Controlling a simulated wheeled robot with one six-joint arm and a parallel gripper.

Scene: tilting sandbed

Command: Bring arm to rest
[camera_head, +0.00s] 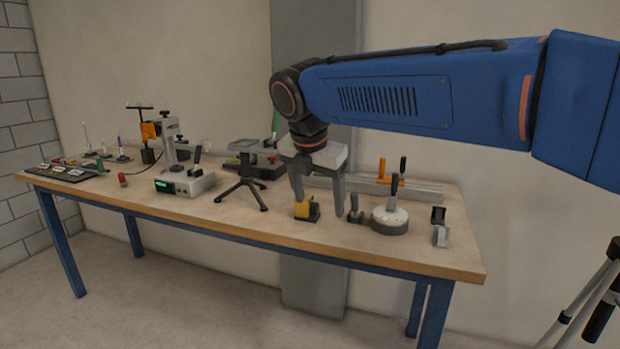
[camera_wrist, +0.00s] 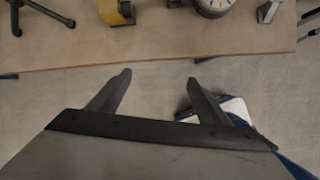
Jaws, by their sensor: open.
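My blue arm (camera_head: 400,95) reaches in from the right in the head view, with its wrist bent downward. My gripper (camera_head: 318,196) hangs from it with its two grey fingers pointing down and apart. In the head view the fingers overlap the table's front part, near a small yellow and black device (camera_head: 306,208). In the wrist view my gripper (camera_wrist: 160,80) is open with nothing between its fingers, and the fingers lie over the floor just short of the table's front edge.
The wooden table (camera_head: 260,222) has blue legs. It carries a round dial device (camera_head: 389,219), a small black tripod (camera_head: 241,192), a grey instrument with a green display (camera_head: 185,184) and a grey rail (camera_head: 410,188). A larger tripod (camera_head: 590,300) stands on the floor at right.

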